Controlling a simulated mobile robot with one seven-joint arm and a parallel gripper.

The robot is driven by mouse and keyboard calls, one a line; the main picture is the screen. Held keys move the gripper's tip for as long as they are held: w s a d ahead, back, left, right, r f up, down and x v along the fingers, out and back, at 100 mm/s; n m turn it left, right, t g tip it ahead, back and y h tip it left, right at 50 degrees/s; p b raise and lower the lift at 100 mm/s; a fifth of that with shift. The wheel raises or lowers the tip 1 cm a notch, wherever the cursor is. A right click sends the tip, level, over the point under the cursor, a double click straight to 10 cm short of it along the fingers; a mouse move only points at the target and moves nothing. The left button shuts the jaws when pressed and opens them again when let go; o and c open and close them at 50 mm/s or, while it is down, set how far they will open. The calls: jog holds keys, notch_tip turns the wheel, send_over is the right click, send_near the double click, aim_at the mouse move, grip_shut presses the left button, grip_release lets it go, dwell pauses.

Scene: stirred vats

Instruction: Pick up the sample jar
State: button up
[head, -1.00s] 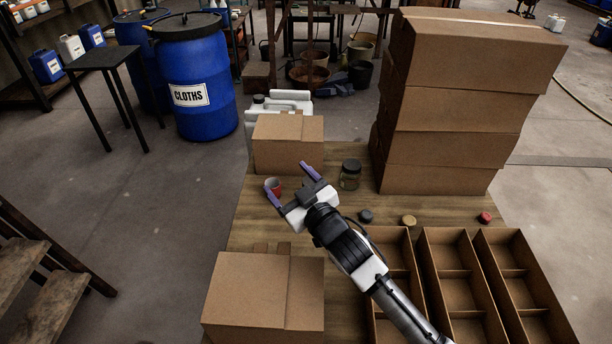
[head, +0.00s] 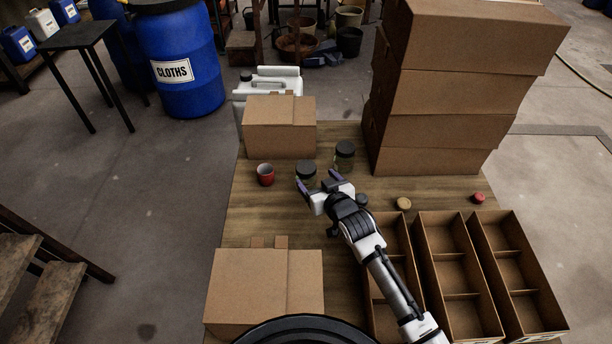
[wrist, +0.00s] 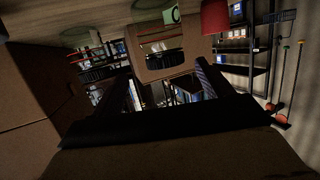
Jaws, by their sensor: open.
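Two glass jars with dark lids stand on the wooden table (head: 250,225); I cannot tell from their looks which is the sample jar. The nearer jar (head: 306,170) stands just beyond my gripper (head: 318,182), its lower part partly hidden by the fingers. The other jar (head: 345,155) stands farther back and to the right. In the wrist view, the nearer jar (wrist: 155,28) appears upside down at top middle, beyond the fingers and roughly in line with the gap, with a green-marked label. The other jar (wrist: 75,38) is at upper left. My gripper is open and empty.
A red cup (head: 265,175) stands left of the nearer jar. A carton (head: 278,130) is behind, a box stack (head: 450,90) at right, another carton (head: 262,285) in front.

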aim_at(310, 174)
jog(key=x, duration=0.2)
jog(key=p+x, duration=0.1)
jog(key=x, duration=0.1)
jog(key=shift+w+a+p, duration=0.15)
jog(key=shift+a+p, duration=0.15)
jog(key=shift+a, duration=0.15)
jog(key=shift+w+a+f, duration=0.1)
jog(key=shift+w+a, duration=0.05)
jog(key=shift+w, duration=0.3)
jog(key=shift+c, duration=0.2)
jog(key=c, duration=1)
jog(key=shift+c, duration=0.2)
